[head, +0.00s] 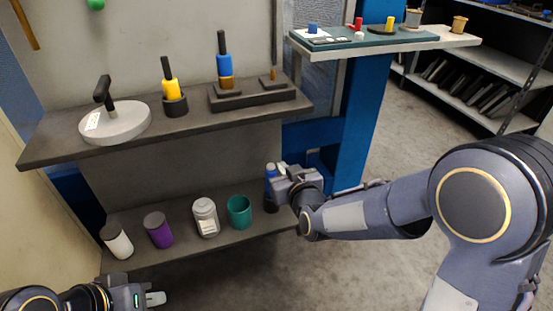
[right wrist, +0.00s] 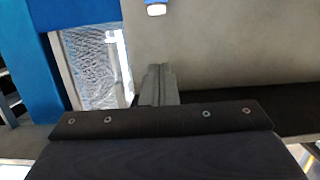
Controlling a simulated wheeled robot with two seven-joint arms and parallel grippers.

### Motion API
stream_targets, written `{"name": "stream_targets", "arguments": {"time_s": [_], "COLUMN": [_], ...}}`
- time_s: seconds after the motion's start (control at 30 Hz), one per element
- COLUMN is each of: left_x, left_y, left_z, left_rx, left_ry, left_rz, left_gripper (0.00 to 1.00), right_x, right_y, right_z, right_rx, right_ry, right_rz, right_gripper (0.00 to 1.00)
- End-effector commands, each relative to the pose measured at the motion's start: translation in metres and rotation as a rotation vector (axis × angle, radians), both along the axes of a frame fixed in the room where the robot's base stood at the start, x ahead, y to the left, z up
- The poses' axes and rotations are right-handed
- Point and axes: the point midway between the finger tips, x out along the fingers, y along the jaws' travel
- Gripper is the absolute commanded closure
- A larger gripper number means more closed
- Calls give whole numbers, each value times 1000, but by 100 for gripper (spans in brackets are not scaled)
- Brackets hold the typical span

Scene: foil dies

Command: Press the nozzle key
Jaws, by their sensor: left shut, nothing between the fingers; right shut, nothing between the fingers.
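No part that I can surely name as the nozzle key shows. A blue bottle (head: 269,174) stands at the right end of the lower shelf, partly hidden by my right gripper (head: 279,171). My right gripper is shut and empty, close beside the bottle's top; I cannot tell whether they touch. In the right wrist view its closed fingers (right wrist: 158,84) point at a plain grey surface, and a small white piece with a blue top (right wrist: 156,9) shows at the upper edge. My left gripper (head: 154,299) is shut and empty at the lower left, below the lower shelf.
The upper shelf (head: 55,146) holds a round grey base (head: 115,123) with a black handle, a yellow tool (head: 171,88) and a blue tool (head: 224,66). The lower shelf has a teal cup (head: 239,212), white jar (head: 206,217) and purple can (head: 158,230). Floor (head: 375,160) is clear.

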Motion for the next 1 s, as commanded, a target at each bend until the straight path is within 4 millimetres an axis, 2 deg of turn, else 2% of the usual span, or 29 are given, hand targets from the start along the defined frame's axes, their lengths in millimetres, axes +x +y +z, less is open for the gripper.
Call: {"name": "stream_targets", "arguments": {"time_s": [0.1, 0.2, 0.77, 0.87, 1.0], "left_x": [0, 0, 0, 0, 0], "left_y": [0, 0, 0, 0, 0], "left_z": [5, 6, 6, 6, 6], "left_rx": [0, 0, 0, 0, 0], "left_ry": [0, 0, 0, 0, 0], "left_rz": [0, 0, 0, 0, 0], "left_gripper": [100, 100, 100, 100, 100], "right_x": [-14, -20, -22, -25, -46], "right_y": [-4, -6, -8, -20, -59], "right_z": [6, 6, 7, 9, 16], "right_rx": [1, 1, 4, 27, 111], "right_ry": [-1, -2, 0, 40, 190], "right_rz": [1, 1, -1, -12, -37], "right_gripper": [100, 100, 100, 100, 100]}}
